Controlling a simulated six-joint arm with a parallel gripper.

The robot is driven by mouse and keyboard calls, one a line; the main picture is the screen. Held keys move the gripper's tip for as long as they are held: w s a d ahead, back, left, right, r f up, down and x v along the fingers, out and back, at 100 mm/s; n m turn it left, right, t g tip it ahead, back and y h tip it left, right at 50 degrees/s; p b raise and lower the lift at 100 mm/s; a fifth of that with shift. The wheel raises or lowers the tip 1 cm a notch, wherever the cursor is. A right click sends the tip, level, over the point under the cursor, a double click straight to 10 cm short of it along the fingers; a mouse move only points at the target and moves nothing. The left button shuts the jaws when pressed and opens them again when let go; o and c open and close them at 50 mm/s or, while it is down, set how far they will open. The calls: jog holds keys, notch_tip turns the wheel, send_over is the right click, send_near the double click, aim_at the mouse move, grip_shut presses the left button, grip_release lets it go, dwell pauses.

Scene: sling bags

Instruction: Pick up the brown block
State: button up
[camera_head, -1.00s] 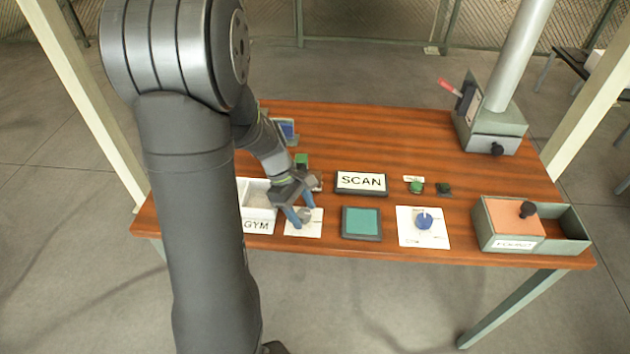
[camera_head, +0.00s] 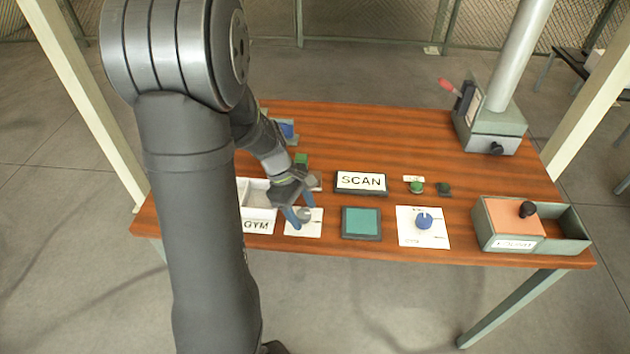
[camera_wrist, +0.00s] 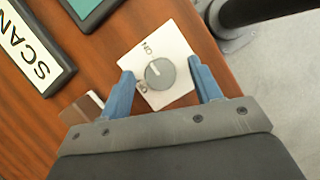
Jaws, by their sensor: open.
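My gripper (camera_head: 298,216) is low over the white knob plate at the table's front left. In the wrist view its two blue fingers (camera_wrist: 160,68) are open, one on each side of a grey round knob (camera_wrist: 160,74), with gaps between. The knob (camera_head: 305,213) also shows beside the fingers in the head view. A small brown piece with a white part (camera_wrist: 77,112) lies left of the fingers in the wrist view, partly hidden by my gripper. I cannot tell whether it is the brown block. No other brown block is clear.
A SCAN sign (camera_head: 361,181) and teal pad (camera_head: 361,223) stand right of the knob plate. A white GYM tray (camera_head: 257,210) is to its left. A blue knob (camera_head: 424,221), an open-topped box (camera_head: 512,228) and a lever machine (camera_head: 490,130) are farther right. The table's back middle is clear.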

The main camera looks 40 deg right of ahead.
jog(key=shift+d+r, duration=0.15)
jog(key=shift+r, duration=0.15)
jog(key=w+d+r+m+t+h, duration=0.1)
jog(key=d+r+m+t, duration=0.1)
jog(key=r+m+t, duration=0.35)
jog(key=w+d+r+m+t, duration=0.1)
jog(key=d+r+m+t, duration=0.15)
jog(key=r+m, duration=0.6)
jog(key=shift+n+g, duration=0.3)
jog(key=shift+g, duration=0.1)
jog(key=x, duration=1.1)
jog(key=shift+d+f, duration=0.1)
jog(key=shift+d, duration=0.3)
jog(key=shift+x, duration=2.9)
jog(key=shift+d, duration=0.15)
jog(key=c, duration=1.1)
